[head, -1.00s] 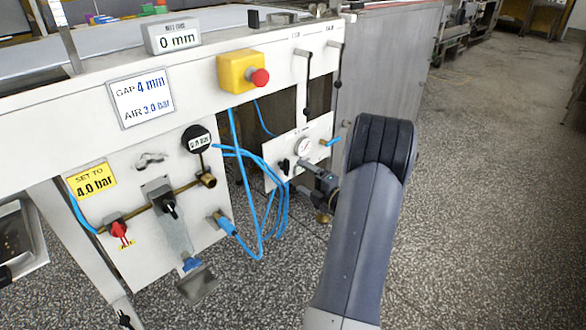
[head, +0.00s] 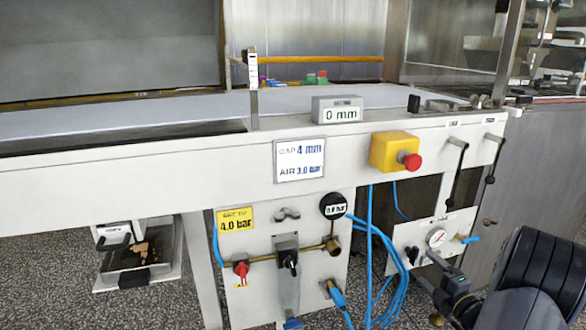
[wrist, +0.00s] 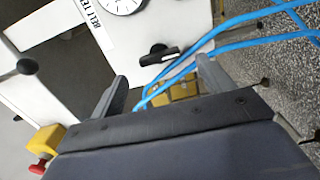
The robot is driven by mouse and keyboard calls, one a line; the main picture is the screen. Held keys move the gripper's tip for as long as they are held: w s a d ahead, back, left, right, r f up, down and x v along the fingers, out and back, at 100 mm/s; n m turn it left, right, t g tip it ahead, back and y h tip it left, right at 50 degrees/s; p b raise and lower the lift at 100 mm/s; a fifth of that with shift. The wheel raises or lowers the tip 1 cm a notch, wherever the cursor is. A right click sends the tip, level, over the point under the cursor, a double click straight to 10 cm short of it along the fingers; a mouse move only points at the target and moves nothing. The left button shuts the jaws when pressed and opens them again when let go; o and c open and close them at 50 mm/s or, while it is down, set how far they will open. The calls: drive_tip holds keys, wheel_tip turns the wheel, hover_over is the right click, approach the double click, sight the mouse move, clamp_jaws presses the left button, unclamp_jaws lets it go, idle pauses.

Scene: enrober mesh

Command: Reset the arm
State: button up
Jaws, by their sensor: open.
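My gripper (wrist: 160,70) shows in the wrist view with its two grey fingers apart and nothing held between them. Beyond the fingers are blue hoses (wrist: 235,42), a black valve handle (wrist: 158,53) and a brass-coloured fitting (wrist: 182,90). In the head view my arm is at the lower right, in front of the small white panel (head: 408,240) with a round gauge (head: 437,238).
The machine's white beam carries a 0 mm display (head: 337,109), a sign (head: 299,159) and a red stop button on a yellow box (head: 393,152). Below is a panel with a red valve (head: 241,269) and black lever (head: 290,260). Blue hoses (head: 385,265) hang between the panels.

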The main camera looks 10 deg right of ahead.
sight(416, 259)
drive_tip(key=w, duration=0.2)
drive_tip(key=w+b, duration=0.1)
drive_tip(key=w, duration=0.3)
drive_tip(key=shift+w+a, duration=0.2)
drive_tip(key=shift+a, duration=0.05)
drive_tip(key=shift+w+r, duration=0.15)
drive_tip(key=shift+w, duration=0.05)
drive_tip(key=shift+m, duration=0.3)
drive_tip(key=shift+s+f+b, duration=0.1)
drive_tip(key=shift+f+b, duration=0.2)
drive_tip(key=shift+b, duration=0.1)
